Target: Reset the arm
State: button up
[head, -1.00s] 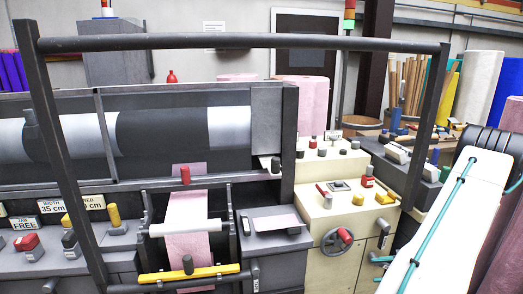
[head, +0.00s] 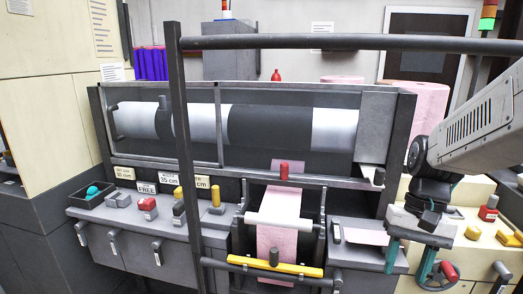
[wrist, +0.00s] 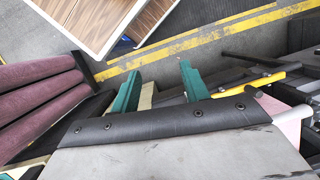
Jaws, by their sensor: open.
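My gripper (head: 407,262) hangs at the right of the head view, at the end of my grey and white arm. Its two teal fingers point downward and stand apart with nothing seen between them. It appears in front of the right end of the grey machine (head: 150,228), near the cream cabinet (head: 489,254); whether it touches anything there cannot be told. In the wrist view the open gripper (wrist: 161,68) shows its teal fingers apart, with striped floor beyond them.
A dark rail frame (head: 320,42) stands before the machine. A pink strip (head: 279,212) runs down over a roller above a yellow bar (head: 275,265). Mauve rolls (wrist: 35,100) lie left in the wrist view, and a wood-topped table (wrist: 95,20) is beyond.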

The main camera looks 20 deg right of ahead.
jog(key=s+a+r+n+t+h, duration=0.2)
jog(key=a+r+n, duration=0.4)
jog(key=a, duration=0.5)
jog(key=shift+s+n+t+h, duration=0.3)
jog(key=shift+s+n+t, duration=0.1)
jog(key=shift+s+t, duration=0.5)
jog(key=shift+c, duration=1)
jog(key=shift+d, duration=0.1)
